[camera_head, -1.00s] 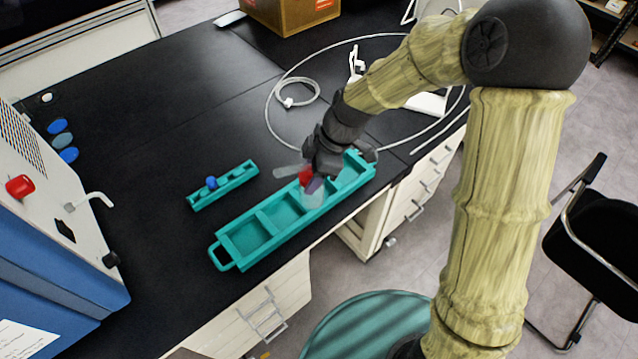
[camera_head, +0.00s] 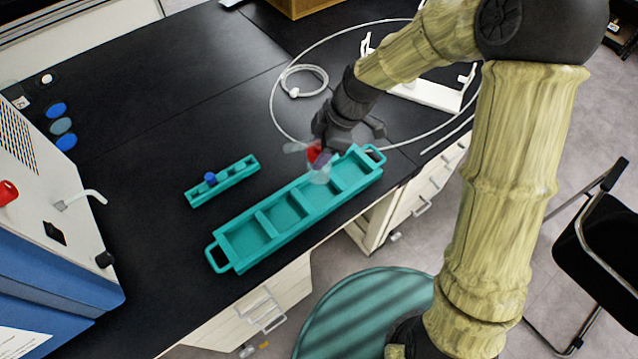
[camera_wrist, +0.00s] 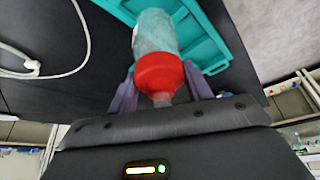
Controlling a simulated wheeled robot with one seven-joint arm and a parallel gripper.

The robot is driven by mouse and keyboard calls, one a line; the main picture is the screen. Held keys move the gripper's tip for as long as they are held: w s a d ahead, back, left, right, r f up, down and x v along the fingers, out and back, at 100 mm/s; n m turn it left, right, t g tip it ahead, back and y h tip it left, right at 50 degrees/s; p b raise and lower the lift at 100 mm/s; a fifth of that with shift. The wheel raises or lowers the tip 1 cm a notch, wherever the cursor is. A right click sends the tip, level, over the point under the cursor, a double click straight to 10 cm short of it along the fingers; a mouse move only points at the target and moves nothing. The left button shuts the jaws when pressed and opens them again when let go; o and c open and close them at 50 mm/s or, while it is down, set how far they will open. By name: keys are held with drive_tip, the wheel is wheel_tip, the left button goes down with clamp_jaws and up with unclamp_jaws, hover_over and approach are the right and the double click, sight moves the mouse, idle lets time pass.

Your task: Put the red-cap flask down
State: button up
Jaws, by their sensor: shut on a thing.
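The red-cap flask has a red cap and a clear body. It shows in the head view (camera_head: 319,172) and in the wrist view (camera_wrist: 158,72). My gripper (camera_head: 315,152) is shut on it, with a purple finger on each side of the red cap in the wrist view (camera_wrist: 158,92). In the head view the flask overlaps the far side of the long teal tray (camera_head: 262,214), near its right half. I cannot tell whether the flask touches the tray. The tray compartments that show look empty.
A small teal rack (camera_head: 222,184) with a blue-capped item (camera_head: 210,179) lies left of the tray. A white cable (camera_head: 303,81) and a white stand (camera_head: 430,93) are behind my gripper. A blue and white machine (camera_head: 45,230) stands at left. Black bench top between is clear.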

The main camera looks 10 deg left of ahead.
wheel_tip(320, 180, down, 5)
drive_tip(key=shift+w+a+f, duration=0.1)
drive_tip(key=shift+f, duration=0.1)
drive_tip(key=shift+f, duration=0.1)
drive_tip(key=shift+f+p, duration=0.4)
drive_tip(key=shift+f, duration=1.35)
drive_tip(key=shift+f, duration=0.15)
drive_tip(key=o, duration=1.1)
drive_tip(key=shift+o, duration=0.2)
